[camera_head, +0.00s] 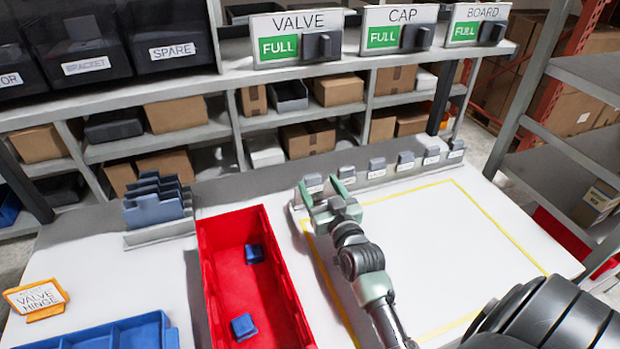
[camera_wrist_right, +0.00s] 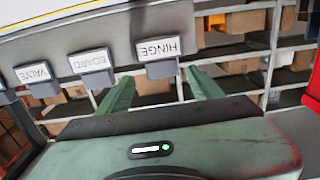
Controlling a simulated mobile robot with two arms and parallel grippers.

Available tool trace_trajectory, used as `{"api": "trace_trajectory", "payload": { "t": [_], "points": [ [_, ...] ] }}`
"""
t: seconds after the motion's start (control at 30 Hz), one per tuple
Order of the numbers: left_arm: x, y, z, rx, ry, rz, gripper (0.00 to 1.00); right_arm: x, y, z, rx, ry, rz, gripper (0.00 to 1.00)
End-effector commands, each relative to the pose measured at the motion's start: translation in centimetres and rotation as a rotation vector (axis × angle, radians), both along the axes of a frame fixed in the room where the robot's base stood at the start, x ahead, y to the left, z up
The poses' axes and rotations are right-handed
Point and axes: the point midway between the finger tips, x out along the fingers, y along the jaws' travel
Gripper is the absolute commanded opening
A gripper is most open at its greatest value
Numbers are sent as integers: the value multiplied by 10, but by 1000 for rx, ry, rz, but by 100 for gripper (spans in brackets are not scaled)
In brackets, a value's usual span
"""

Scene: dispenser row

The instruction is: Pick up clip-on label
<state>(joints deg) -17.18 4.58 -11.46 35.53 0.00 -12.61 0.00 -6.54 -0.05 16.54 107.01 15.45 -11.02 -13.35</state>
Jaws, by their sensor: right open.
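Several grey clip-on labels stand in a row on a rail along the back of the work table. The leftmost clip-on label (camera_head: 313,183) is beside my right gripper (camera_head: 320,184), which is open and empty with its fingers towards the rail. In the right wrist view, a label reading HINGE (camera_wrist_right: 160,47) appears upside down just beyond the gap between the open fingers (camera_wrist_right: 158,76). Labels reading BOARD (camera_wrist_right: 91,63) and VALVE (camera_wrist_right: 35,77) are to its left there. I cannot tell whether a finger touches the HINGE label. My left gripper is not in view.
A red tray (camera_head: 216,290) with two blue parts lies left of my right arm. A grey rack (camera_head: 160,232), a blue bin (camera_head: 115,335) and an orange-framed VALVE HINGE sign (camera_head: 36,299) are further left. The yellow-outlined area (camera_head: 450,240) is clear. Shelves stand behind.

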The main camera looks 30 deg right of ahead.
Motion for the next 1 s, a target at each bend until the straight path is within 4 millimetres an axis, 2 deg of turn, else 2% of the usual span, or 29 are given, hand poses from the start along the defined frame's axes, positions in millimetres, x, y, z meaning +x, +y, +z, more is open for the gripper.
{"api": "trace_trajectory", "payload": {
  "t": [0.5, 0.63, 0.83, 0.87, 1.0],
  "points": [
    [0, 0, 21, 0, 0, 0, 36, 64, -11, 5, 0, 0, 0, 65],
    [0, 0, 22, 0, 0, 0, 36, 71, -13, 4, -1, 0, 0, 65],
    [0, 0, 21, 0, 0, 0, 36, 72, -13, 3, -1, 0, 0, 65],
    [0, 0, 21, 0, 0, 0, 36, 72, -13, 3, -1, 0, 0, 63],
    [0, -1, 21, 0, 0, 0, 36, 71, -13, 3, 0, 0, 0, 24]
  ]
}}
